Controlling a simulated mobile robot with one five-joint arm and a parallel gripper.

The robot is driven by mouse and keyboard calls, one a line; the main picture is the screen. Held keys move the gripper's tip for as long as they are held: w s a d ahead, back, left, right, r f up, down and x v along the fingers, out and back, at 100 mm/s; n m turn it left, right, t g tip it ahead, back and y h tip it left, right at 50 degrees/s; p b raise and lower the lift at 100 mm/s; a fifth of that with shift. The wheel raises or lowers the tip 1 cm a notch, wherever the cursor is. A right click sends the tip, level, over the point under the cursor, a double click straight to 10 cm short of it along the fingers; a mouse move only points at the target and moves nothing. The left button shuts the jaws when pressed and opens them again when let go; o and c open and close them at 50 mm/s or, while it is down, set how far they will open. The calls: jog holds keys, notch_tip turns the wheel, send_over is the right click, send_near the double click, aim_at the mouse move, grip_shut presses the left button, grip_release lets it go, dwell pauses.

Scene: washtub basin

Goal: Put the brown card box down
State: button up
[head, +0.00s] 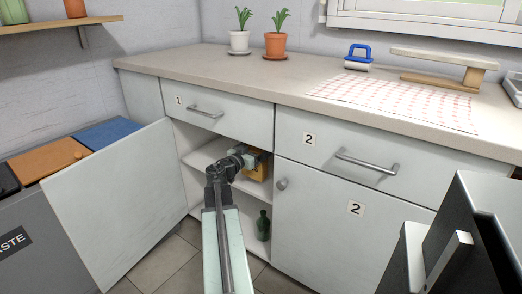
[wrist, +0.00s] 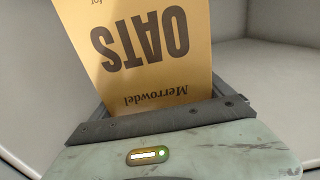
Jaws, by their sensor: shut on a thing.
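The brown card box (wrist: 140,45) fills the upper middle of the wrist view, with "OATS" and "Merrowdel" printed upside down on its face. My gripper (wrist: 160,108) is shut on it. In the head view, my gripper (head: 250,157) reaches into the open left cupboard, and part of the box (head: 259,165) shows beyond it, at the upper shelf (head: 214,155). My gripper and arm hide part of the box. I cannot tell whether its bottom touches the shelf.
The cupboard door (head: 115,215) stands open to the left. A dark green bottle (head: 263,225) stands on the lower level. Drawer 1 (head: 222,107) is shut above the opening. Potted plants (head: 276,44), a red-patterned cloth (head: 400,100) and a blue-handled roller (head: 358,57) are on the counter.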

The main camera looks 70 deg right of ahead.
jog(key=w+d+f+b, duration=0.1)
jog(key=d+f+b, duration=0.3)
jog(key=d, duration=0.2)
jog(key=shift+d+f, duration=0.15)
jog(key=shift+f, duration=0.05)
jog(key=o, duration=1.5)
jog(key=v, duration=1.2)
jog(key=shift+r, duration=0.1)
